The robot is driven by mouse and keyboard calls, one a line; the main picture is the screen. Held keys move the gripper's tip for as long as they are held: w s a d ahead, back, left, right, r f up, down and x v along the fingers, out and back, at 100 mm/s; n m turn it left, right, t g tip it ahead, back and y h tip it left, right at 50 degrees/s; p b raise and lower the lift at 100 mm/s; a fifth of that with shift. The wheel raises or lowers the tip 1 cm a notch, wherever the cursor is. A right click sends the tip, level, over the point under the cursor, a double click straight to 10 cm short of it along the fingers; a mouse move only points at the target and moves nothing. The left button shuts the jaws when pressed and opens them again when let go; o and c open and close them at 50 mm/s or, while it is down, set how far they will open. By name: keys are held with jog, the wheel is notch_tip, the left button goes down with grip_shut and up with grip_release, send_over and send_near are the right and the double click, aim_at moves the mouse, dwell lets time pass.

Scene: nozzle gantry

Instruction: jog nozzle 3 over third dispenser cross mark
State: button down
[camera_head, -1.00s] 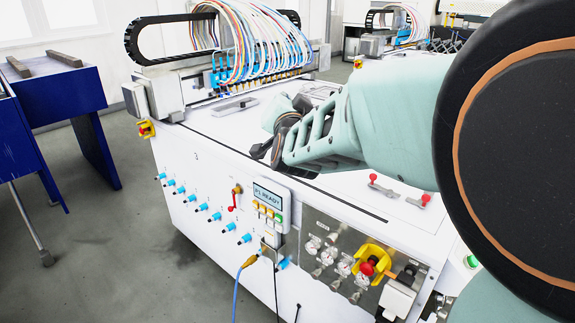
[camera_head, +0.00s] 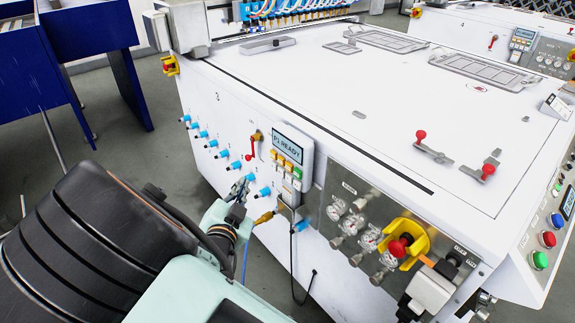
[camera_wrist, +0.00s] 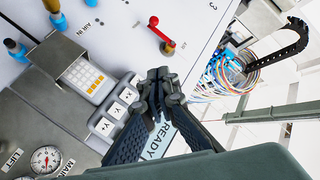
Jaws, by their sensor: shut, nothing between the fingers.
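The jog pendant (camera_head: 293,160) hangs on the front panel of the white machine. Its display reads "P1 READY", with yellow buttons and one green button below. In the wrist view, the pendant (camera_wrist: 122,97) shows X and Y jog keys. My gripper (camera_head: 240,187) is left of the pendant in the head view. In the wrist view my gripper (camera_wrist: 160,88) is shut and empty, in front of the pendant and hiding part of its display; whether it touches is unclear. The nozzle row (camera_head: 290,14) is at the top edge; nozzle 3 cannot be picked out. No cross mark is discernible.
Blue fittings (camera_head: 223,153) and a red-handled valve (camera_head: 252,146) line the front panel. A yellow-and-red emergency stop (camera_head: 401,245) and gauges (camera_head: 335,211) are at lower right. Red-knobbed clamps (camera_head: 432,147) stand on the worktop. A cable (camera_head: 291,240) hangs below the pendant.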

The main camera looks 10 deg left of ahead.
aim_at(281, 172)
jog(key=shift+s+d+f, duration=0.1)
jog(key=shift+s+f, duration=0.1)
jog(key=shift+f, duration=0.35)
jog(key=shift+s+f, duration=0.15)
jog(key=shift+f, duration=0.35)
jog(key=shift+w+d+b, duration=0.55)
jog(key=shift+w+d, duration=0.9)
jog(key=shift+w, duration=0.25)
jog(key=shift+w+d+b, duration=0.5)
jog(key=shift+w+d, duration=0.9)
jog(key=shift+w, duration=0.25)
jog(key=shift+w+d, duration=0.3)
